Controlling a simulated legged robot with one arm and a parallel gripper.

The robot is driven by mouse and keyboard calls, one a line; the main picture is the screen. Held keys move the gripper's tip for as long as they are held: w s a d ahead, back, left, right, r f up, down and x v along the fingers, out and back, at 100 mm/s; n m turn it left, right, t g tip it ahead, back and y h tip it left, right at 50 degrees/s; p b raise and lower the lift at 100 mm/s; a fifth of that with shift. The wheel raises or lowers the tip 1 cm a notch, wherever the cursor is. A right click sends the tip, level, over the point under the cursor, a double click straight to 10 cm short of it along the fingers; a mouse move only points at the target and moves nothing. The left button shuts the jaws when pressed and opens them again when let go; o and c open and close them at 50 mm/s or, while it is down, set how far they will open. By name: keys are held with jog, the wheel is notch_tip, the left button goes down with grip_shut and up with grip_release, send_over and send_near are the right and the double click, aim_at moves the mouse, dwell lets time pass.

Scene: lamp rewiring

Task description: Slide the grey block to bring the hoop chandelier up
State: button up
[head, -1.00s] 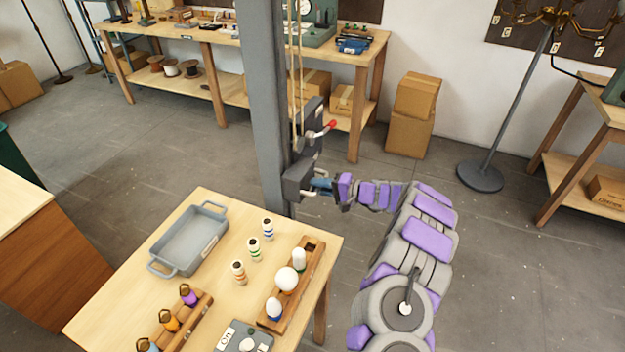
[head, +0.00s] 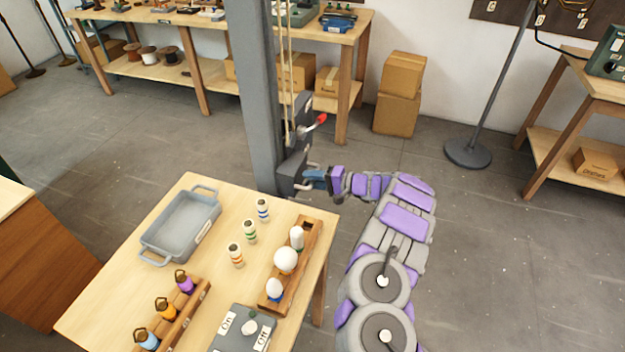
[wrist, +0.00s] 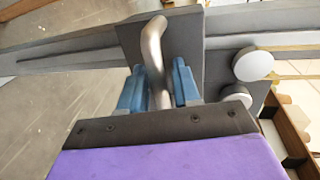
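The grey block (head: 289,182) sits against the tall grey post, below a dark upright plate (head: 302,112) with a red-tipped lever (head: 320,119). My gripper (head: 313,178) is at the block's right side. In the wrist view a bent metal handle (wrist: 153,45) stands out from the dark block face (wrist: 187,50). The blue fingertips of my gripper (wrist: 158,88) lie on both sides of this handle and look closed on it; the contact itself is partly hidden. I cannot see the hoop chandelier in these frames.
The grey post (head: 257,100) stands behind a wooden table (head: 205,305) holding a grey tray (head: 180,228), bulbs and a switch box (head: 240,330). Ropes (head: 285,75) run up beside the post. A floor stand (head: 468,154) is at right. Floor right of my arm is clear.

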jog(key=shift+o, duration=0.4)
jog(key=shift+d, duration=0.1)
jog(key=shift+s+d+r, duration=0.1)
jog(key=shift+d, duration=0.2)
jog(key=p+v, duration=0.3)
jog(key=v, duration=1.3)
jog(key=shift+d+p, duration=0.3)
jog(key=shift+p, duration=0.05)
